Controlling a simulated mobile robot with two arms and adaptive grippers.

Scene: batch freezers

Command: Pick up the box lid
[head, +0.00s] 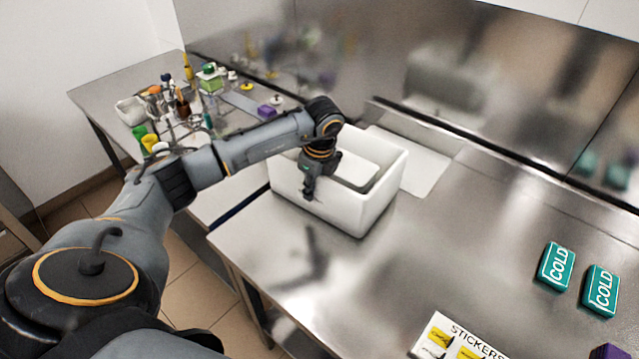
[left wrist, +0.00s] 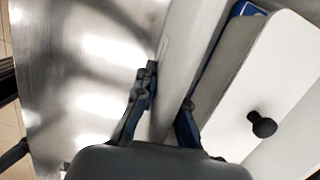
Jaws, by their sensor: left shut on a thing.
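A white open box (head: 345,212) stands on the steel table in the head view. My left gripper (head: 308,192) is at its near left wall, pointing down. In the left wrist view my left gripper (left wrist: 168,105) has one finger on each side of the box wall (left wrist: 180,60) and is shut on it. To the right of that wall is a white panel (left wrist: 285,70) with a black knob (left wrist: 262,124), inside the box. A flat white panel (head: 415,163) lies behind the box in the head view; I cannot tell which panel is the lid. My right gripper is not in view.
Two teal COLD packs (head: 556,267) (head: 601,291) lie at the right. A STICKERS sheet (head: 455,338) lies at the front edge. A cluttered side table (head: 95,98) with several bottles stands at the back left.

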